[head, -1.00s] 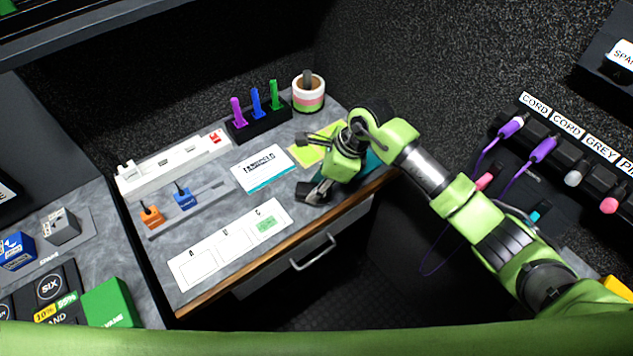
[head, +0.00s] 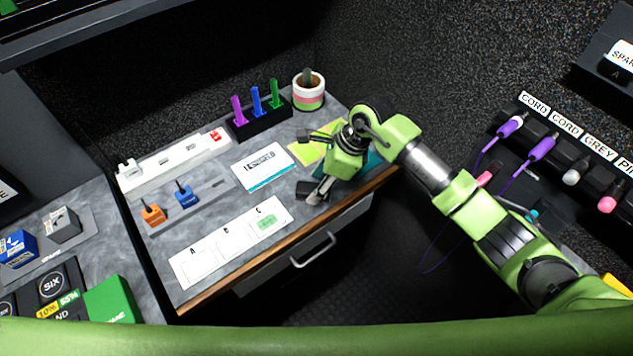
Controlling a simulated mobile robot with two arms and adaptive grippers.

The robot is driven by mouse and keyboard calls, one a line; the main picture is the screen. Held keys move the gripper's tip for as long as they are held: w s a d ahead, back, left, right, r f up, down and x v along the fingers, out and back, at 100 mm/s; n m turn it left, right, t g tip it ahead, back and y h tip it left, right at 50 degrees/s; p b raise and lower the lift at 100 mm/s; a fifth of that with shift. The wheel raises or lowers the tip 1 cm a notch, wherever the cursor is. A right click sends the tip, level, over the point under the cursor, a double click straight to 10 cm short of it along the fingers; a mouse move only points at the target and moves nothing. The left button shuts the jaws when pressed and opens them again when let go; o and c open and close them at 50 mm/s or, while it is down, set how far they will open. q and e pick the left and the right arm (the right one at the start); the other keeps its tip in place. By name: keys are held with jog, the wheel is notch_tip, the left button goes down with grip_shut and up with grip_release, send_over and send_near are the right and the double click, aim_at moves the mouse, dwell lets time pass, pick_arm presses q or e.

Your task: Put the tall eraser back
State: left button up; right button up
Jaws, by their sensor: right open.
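My right gripper (head: 313,164) is low over the right part of the grey desk, its fingers spread wide apart with nothing seen between them. One finger reaches over the yellow-green notes (head: 309,152), the other lies nearer the desk's front edge. I cannot make out a tall eraser for certain; a small dark shape by the near finger could be part of the gripper or a separate thing. A striped cup (head: 309,97) at the back holds a dark grey upright piece (head: 307,76). My left gripper is not in view.
A black holder (head: 262,126) bears purple, blue and green upright pieces. A white strip (head: 160,170), a grey tray (head: 215,202), a printed card (head: 265,166) and an A-B-C card (head: 200,262) cover the desk. Purple cords (head: 510,127) hang at right.

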jog(key=p+v, duration=0.5)
jog(key=v, duration=0.6)
